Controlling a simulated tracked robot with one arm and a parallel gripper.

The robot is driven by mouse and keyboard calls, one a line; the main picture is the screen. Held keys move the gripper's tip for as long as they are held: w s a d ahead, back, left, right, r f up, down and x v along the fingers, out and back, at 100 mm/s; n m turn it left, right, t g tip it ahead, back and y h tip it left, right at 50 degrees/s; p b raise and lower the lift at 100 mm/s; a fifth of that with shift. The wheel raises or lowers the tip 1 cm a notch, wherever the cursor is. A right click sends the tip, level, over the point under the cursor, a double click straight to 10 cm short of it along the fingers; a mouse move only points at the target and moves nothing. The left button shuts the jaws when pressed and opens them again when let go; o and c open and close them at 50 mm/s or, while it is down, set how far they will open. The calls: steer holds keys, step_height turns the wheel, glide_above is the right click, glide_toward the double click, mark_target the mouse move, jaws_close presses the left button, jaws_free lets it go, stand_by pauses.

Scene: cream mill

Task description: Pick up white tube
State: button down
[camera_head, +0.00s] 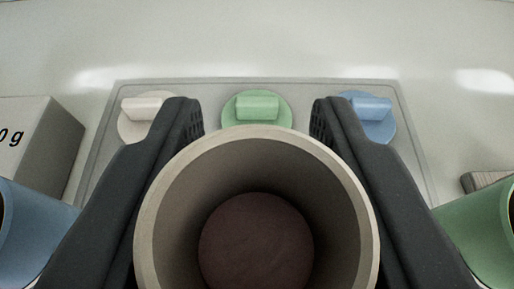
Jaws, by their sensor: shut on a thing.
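My gripper (258,118) has its two dark fingers on either side of a white tube (150,235) and is shut on it. The tube is off-white, round and open at the top. I look down into it and see a dark reddish-brown bottom. It fills the lower middle of the view, and its lower part runs out of the frame. I cannot see what is under it.
A grey tray (215,92) behind the tube holds a white knobbed lid (140,118), a green one (257,106) and a blue one (372,110). A blue tube (32,235) and a grey box (48,140) stand left. A green tube (480,235) stands right.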

steer(key=shift+s+r, duration=0.15)
steer(key=shift+r, duration=0.35)
steer(key=s+a+r+p, duration=0.1)
steer(key=s, duration=1.4)
steer(key=shift+s+a+r, duration=0.15)
steer(key=shift+s+a, duration=0.2)
steer(key=shift+a, duration=0.05)
